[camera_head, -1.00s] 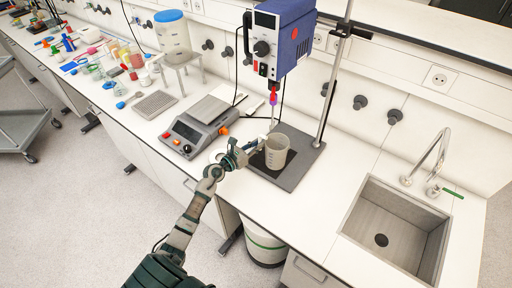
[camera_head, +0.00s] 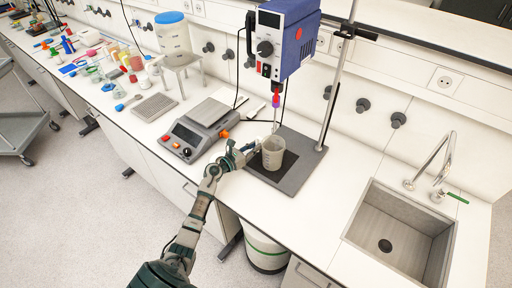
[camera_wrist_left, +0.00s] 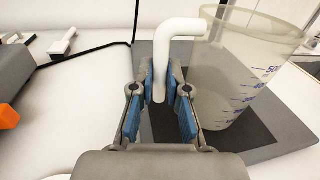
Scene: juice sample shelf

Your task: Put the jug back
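The jug (camera_head: 273,154) is a translucent beaker that stands upright on the grey base plate (camera_head: 302,176) of the stirrer stand. In the left wrist view the jug (camera_wrist_left: 240,75) shows blue volume marks, and its white hooked handle (camera_wrist_left: 160,62) hangs down on the gripper side. My left gripper (camera_head: 248,155) is beside the jug, on its left. In the wrist view the left gripper's blue-padded fingers (camera_wrist_left: 160,90) are apart, one on each side of the handle, with gaps showing. My right gripper is not in view.
The blue overhead stirrer (camera_head: 283,38) hangs above the plate from a metal pole (camera_head: 336,80). A balance (camera_head: 190,135) stands left of the gripper. A sink (camera_head: 398,232) is at the right. Bare counter (camera_head: 345,175) lies between plate and sink.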

